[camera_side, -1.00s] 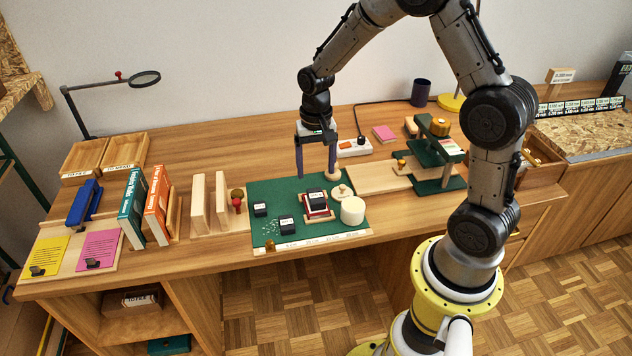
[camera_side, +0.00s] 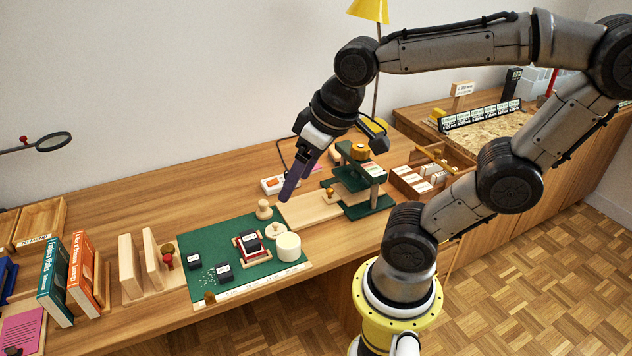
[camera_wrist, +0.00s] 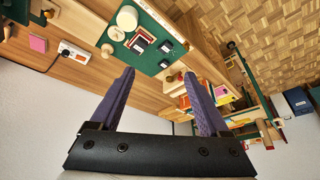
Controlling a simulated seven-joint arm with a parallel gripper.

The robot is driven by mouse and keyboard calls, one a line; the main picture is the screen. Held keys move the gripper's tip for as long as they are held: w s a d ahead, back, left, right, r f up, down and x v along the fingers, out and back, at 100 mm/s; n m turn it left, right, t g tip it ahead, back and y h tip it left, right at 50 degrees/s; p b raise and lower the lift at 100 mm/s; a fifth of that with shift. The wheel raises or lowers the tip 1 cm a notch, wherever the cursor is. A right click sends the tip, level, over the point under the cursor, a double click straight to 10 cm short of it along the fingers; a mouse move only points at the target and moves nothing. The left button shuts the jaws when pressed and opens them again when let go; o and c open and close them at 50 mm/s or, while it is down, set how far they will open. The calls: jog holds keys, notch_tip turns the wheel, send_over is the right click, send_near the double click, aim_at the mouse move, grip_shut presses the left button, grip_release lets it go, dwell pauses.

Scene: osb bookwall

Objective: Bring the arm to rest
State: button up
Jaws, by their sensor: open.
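My gripper (camera_side: 291,184) is open and empty in the side view, tilted down and to the left. It hangs in the air above the desk, near the wooden board and the green press. In the wrist view my gripper (camera_wrist: 165,92) shows two purple fingers spread well apart with nothing between them. Beyond the fingers lies the green mat (camera_wrist: 148,62) with small black blocks and a white cylinder. The same green mat (camera_side: 215,262) lies on the desk below and left of my gripper in the side view.
A power strip (camera_side: 272,186) lies behind. A white cylinder (camera_side: 288,246) and a wooden knob piece (camera_side: 264,210) stand on the mat. Books (camera_side: 70,272) stand at left. The desk's back left is clear.

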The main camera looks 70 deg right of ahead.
jog(key=s, duration=0.1)
jog(key=s+n, duration=0.1)
jog(key=s, duration=0.1)
jog(key=shift+s+a+t, duration=0.3)
jog(key=shift+a+t, duration=0.05)
jog(key=shift+t, duration=0.05)
